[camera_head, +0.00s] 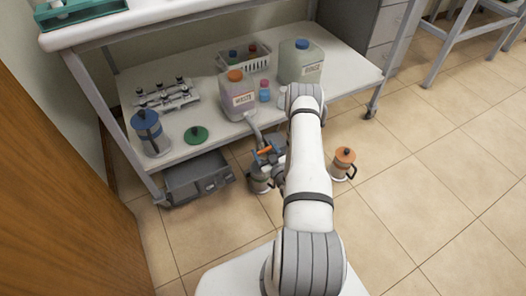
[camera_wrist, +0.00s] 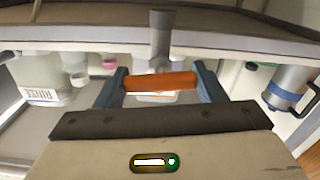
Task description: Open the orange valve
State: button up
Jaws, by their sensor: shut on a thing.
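The orange valve (camera_head: 264,150) shows as a small orange bar at the end of a grey spout (camera_head: 253,127) by the shelf's front edge. In the wrist view the orange valve (camera_wrist: 160,82) lies crosswise between the two blue fingers, below the grey spout (camera_wrist: 162,35). My gripper (camera_head: 269,154) is shut on the orange valve, one finger at each end of the bar; the wrist view shows my gripper (camera_wrist: 160,84) closely. A metal pot (camera_head: 260,184) stands on the floor below, partly hidden by my gripper.
The shelf (camera_head: 205,122) holds an orange-capped waste container (camera_head: 237,100), a blue-capped rinse container (camera_head: 302,66), a blue-lidded pot (camera_head: 150,133) and a green lid (camera_head: 196,135). An orange-lidded pot (camera_head: 343,164) stands on the floor right of my arm. The floor at right is clear.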

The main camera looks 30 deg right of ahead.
jog(key=shift+n, duration=0.7)
jog(key=o, duration=1)
jog(key=shift+s, duration=0.1)
jog(key=s+p, duration=0.2)
jog(key=s, duration=0.5)
jog(key=shift+s+d, duration=0.1)
jog(key=shift+s, duration=0.25)
jog(key=shift+c, duration=0.5)
